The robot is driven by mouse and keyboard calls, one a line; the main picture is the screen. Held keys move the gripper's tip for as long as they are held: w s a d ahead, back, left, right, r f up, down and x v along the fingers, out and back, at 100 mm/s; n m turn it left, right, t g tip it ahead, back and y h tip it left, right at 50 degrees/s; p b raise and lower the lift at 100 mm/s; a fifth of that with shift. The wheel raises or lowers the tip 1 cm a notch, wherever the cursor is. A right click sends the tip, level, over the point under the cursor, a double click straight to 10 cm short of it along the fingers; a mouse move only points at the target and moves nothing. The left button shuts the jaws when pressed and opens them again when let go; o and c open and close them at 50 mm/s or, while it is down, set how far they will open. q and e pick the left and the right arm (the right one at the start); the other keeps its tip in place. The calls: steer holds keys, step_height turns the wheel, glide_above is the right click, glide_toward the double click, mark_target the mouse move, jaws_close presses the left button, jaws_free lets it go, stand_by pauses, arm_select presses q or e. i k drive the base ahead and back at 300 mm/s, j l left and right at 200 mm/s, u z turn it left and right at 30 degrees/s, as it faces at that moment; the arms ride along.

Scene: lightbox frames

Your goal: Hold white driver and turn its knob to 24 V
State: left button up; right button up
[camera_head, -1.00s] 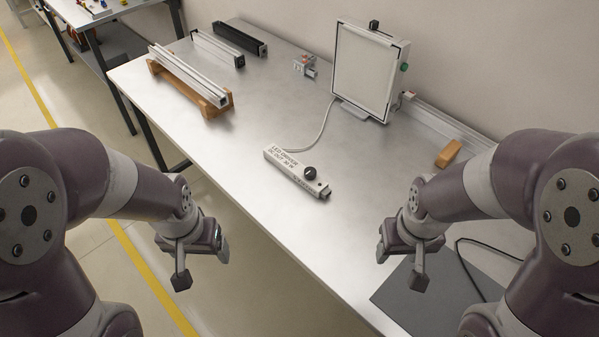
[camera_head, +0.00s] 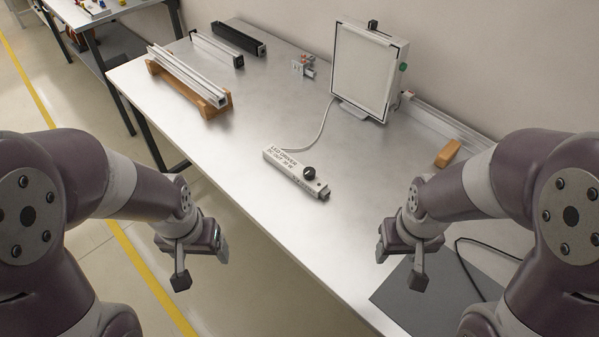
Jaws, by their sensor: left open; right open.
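The white driver (camera_head: 285,165) lies flat on the metal table, with "LED DRIVER" lettering along its top. Its black round knob (camera_head: 309,173) sits near its right end; the knob's setting is too small to read. A cable runs from the driver towards the panel at the back. My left gripper (camera_head: 202,262) is open and empty, left of the driver, over the floor off the table's front edge. My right gripper (camera_head: 398,268) is open and empty, right of the driver, near the table's front edge. Neither touches the driver.
A white square light panel (camera_head: 361,70) stands at the back. Aluminium profiles on a wooden rack (camera_head: 215,108) lie at the left. A small metal fixture (camera_head: 303,66), a wooden block (camera_head: 447,153) and a dark mat (camera_head: 425,300) are also on the table. The table around the driver is clear.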

mark_target(309, 172)
steer(key=i+j+z, duration=0.1)
steer(key=j+z, duration=0.2)
steer(key=z, duration=0.15)
steer(key=i+j+z, duration=0.1)
steer(key=j+z, duration=0.2)
steer(key=z, duration=0.15)
steer(key=j+z, duration=0.3)
steer(key=z, duration=0.15)
steer(key=j+z, duration=0.1)
steer(key=j, duration=0.65)
steer(key=k+j, duration=0.1)
steer(key=j, duration=0.65)
steer(key=i+z, duration=0.05)
